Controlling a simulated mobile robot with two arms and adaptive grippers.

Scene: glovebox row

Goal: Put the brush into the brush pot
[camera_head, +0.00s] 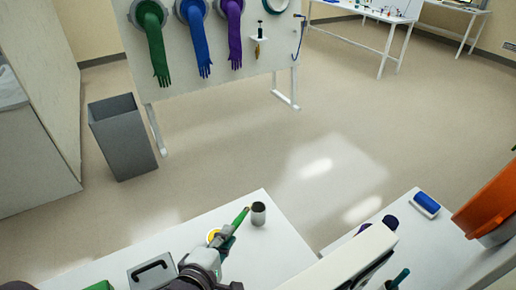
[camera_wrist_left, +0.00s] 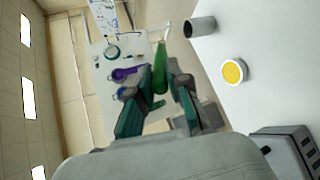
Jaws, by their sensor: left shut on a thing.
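In the left wrist view the brush (camera_wrist_left: 161,72) stands between the teal fingers of the gripper (camera_wrist_left: 160,92). The brush pot (camera_head: 258,213) is a small grey cylinder, upright at the table's far edge. In the head view the brush tip is just left of the pot and overlaps its edge in the picture; whether they touch I cannot tell. In the left wrist view the pot (camera_wrist_left: 200,27) is right of the brush.
A yellow-topped round jar (camera_head: 213,236) stands behind my gripper, with a grey handled box (camera_head: 153,271) to its left. A second white table at the right holds a blue block (camera_head: 426,203) and an orange bucket (camera_head: 489,207). A grey bin (camera_head: 123,138) stands beyond.

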